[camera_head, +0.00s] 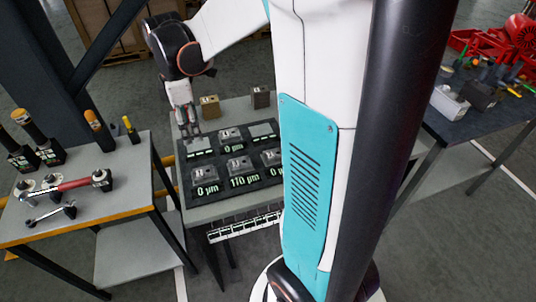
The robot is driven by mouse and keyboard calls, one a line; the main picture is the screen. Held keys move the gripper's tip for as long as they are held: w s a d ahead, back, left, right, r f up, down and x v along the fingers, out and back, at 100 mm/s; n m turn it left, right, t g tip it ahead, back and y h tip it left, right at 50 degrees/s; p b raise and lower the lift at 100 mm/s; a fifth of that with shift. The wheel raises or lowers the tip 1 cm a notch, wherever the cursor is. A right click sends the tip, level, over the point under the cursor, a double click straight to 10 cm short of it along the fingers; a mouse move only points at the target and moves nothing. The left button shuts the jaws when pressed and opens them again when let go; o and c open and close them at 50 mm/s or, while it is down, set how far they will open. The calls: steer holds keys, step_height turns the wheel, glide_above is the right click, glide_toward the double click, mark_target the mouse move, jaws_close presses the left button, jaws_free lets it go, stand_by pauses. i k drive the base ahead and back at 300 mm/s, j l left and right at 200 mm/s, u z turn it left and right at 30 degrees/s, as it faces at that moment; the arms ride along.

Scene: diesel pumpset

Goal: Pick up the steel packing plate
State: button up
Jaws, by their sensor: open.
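A dark panel (227,178) on the middle table holds several small grey pieces above lit readouts, some showing "0 µm" and one "110 µm". Two flat light-grey plates lie at its back, one at left (200,145) and one at right (262,130). Behind the panel stand a brass-coloured block (209,106) and a dark grey block (260,97). I cannot tell which piece is the steel packing plate. My gripper (187,130) is open and points down above the panel's back left corner, close to the left plate. Nothing shows between its fingers.
The left table (110,205) holds a red-handled wrench (75,184), smaller tools and upright orange-topped tools (95,124). A right bench (450,130) carries metal blocks and red bins (478,42). My white and teal column hides the middle table's right side.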

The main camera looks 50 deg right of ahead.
mark_target(242, 163)
steer(key=j+z, duration=0.1)
steer(key=z, duration=0.65)
steer(key=j+z, duration=0.1)
steer(key=z, duration=0.3)
